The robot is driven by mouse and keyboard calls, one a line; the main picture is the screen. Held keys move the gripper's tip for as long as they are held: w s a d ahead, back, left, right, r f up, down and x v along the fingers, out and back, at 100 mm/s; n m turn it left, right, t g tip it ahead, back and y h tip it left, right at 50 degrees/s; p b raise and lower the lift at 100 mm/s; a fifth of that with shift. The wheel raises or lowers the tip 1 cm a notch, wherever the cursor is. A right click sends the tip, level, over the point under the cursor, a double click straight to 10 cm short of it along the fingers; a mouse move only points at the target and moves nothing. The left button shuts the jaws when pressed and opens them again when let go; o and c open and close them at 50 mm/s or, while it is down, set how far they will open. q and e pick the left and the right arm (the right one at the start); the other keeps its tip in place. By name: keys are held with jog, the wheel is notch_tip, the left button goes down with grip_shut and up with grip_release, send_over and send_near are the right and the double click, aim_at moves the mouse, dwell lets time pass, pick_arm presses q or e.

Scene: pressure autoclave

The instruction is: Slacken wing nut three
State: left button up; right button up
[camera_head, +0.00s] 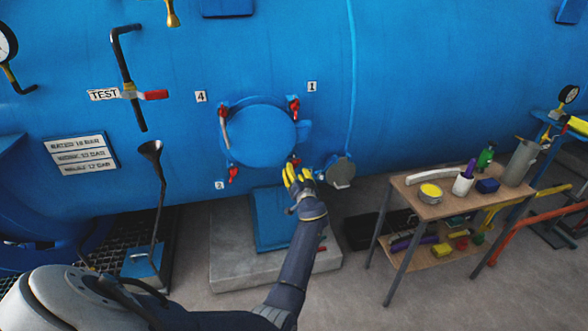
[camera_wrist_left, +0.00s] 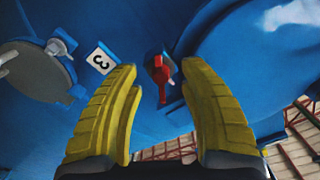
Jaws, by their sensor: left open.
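Wing nut three (camera_head: 296,162) is the red wing nut at the lower right of the round blue hatch door (camera_head: 262,136), partly hidden behind my left gripper in the head view. My left gripper (camera_head: 298,176) has yellow fingers and is just below it. In the left wrist view, the red wing nut (camera_wrist_left: 163,76) shows beyond and between the open fingers (camera_wrist_left: 160,90), on a blue lug. I see no contact, and the jaws are empty. The label "3" (camera_wrist_left: 101,58) is left of the nut there. My right gripper is not in view.
Other red wing nuts sit at the door's upper right (camera_head: 294,106), upper left (camera_head: 223,112) and lower left (camera_head: 233,174). A small grey round cover (camera_head: 340,172) is right of my gripper. A wooden bench (camera_head: 408,190) with several items stands further right.

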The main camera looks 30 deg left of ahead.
pick_arm(q)
jog(key=shift+v, duration=2.1)
jog(key=d+f+m+h, duration=0.35)
jog(key=d+f, duration=0.25)
jog(key=f, duration=0.5)
jog(key=d+f+m+h, duration=0.2)
jog(key=d+f+h, duration=0.35)
jog(key=f, duration=0.45)
jog(key=s+d+f+m+g+h, duration=0.15)
jog(key=s+d+f, duration=0.25)
jog(key=s+f, duration=0.5)
jog(key=s+d+f+g+h, duration=0.1)
jog(key=s+d+f+g, duration=0.3)
jog(key=f, duration=0.8)
jog(key=s+f+g+h, duration=0.1)
jog(key=s+f, duration=0.7)
jog(key=s, duration=0.6)
jog(key=s+f+g+h, duration=0.1)
jog(key=s+f, duration=0.8)
jog(key=s, duration=0.5)
jog(key=s+a+f+g, duration=0.1)
jog(key=s+f+g, duration=0.1)
jog(key=s, duration=1.1)
jog(key=s+a+f+g, duration=0.1)
jog(key=s+f, duration=0.1)
jog(key=s, duration=1.2)
jog(key=shift+a+f+g, duration=0.2)
jog(key=shift+f+g, duration=0.1)
jog(key=shift+g, duration=0.05)
